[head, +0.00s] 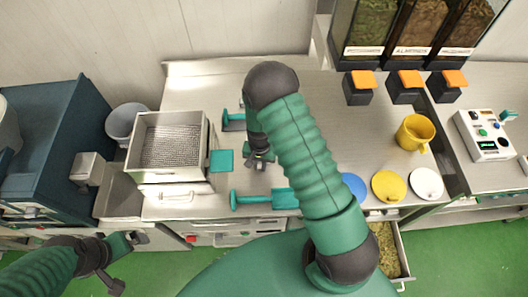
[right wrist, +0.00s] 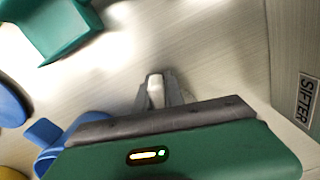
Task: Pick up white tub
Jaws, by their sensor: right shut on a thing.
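My right gripper (head: 258,160) reaches down over the steel counter, right of the sifter. In the right wrist view its fingers (right wrist: 157,92) are closed on a small whitish thing (right wrist: 156,84); only a narrow part of it shows, so I cannot tell whether it is the white tub. A pale round tub (head: 126,122) stands left of the sifter, apart from my grippers. Another whitish round container (head: 6,125) is cut off at the left edge. My left gripper (head: 123,262) is low at the left, its fingers spread and empty.
The sifter (head: 170,140) is a steel box with mesh. Teal scoops (head: 265,198) lie on the counter (head: 330,115). A yellow mug (head: 413,133), blue, yellow and white discs (head: 389,186), and dispensers (head: 410,40) are at the right. A drawer (head: 398,255) is open below.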

